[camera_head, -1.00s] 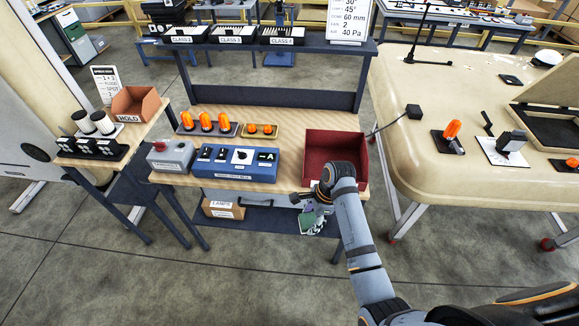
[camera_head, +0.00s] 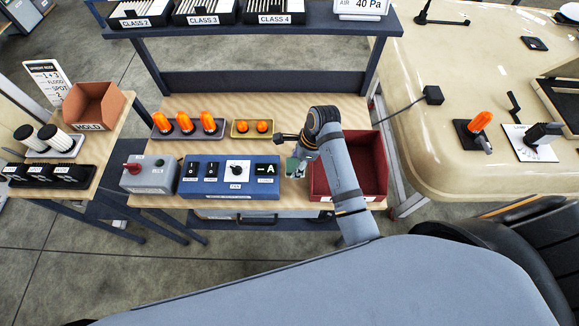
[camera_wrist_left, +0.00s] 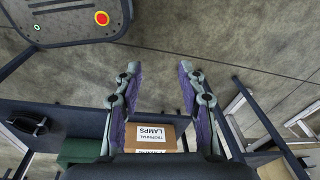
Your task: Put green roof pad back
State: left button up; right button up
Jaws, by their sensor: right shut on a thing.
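A small green pad (camera_head: 291,167) is held in my right gripper (camera_head: 297,160), in front of the workbench's middle and left of the red bin (camera_head: 376,180). The gripper is shut on it and hides part of it. The cream roof panel (camera_head: 440,170) lies at the right, with an orange lamp on a dark pad (camera_head: 472,135) and a white labelled pad (camera_head: 528,143). My left gripper (camera_wrist_left: 159,68) is open and empty in the left wrist view; it does not show in the head view.
The blue control box (camera_head: 230,188) and grey button box (camera_head: 150,176) stand at the bench front. Trays of orange lamps (camera_head: 186,130) sit behind. A carton marked LAMPS (camera_wrist_left: 150,137) and a green container (camera_wrist_left: 80,150) show beyond my left gripper. A HOLD bin (camera_head: 92,105) stands left.

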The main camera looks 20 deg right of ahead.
jog(key=shift+w, duration=0.1)
jog(key=shift+s+f, duration=0.15)
jog(key=shift+s, duration=0.05)
jog(key=p, duration=0.1)
send_over(293, 183)
jog(key=d, duration=0.1)
jog(key=f, duration=0.5)
jog(key=shift+s, duration=0.3)
jog(key=shift+w+f, duration=0.15)
jog(key=shift+f, duration=0.05)
notch_tip(293, 183, down, 3)
jog(key=shift+f+p, duration=0.2)
jog(key=shift+p, duration=0.35)
jog(key=shift+f, duration=0.25)
pick_arm(q)
jog(key=shift+s+r, duration=0.25)
jog(key=shift+r, duration=0.25)
jog(key=shift+s+r, duration=0.25)
jog(key=shift+r, duration=0.25)
pick_arm(e)
jog(key=shift+f, duration=0.1)
jog(key=o, duration=1.1)
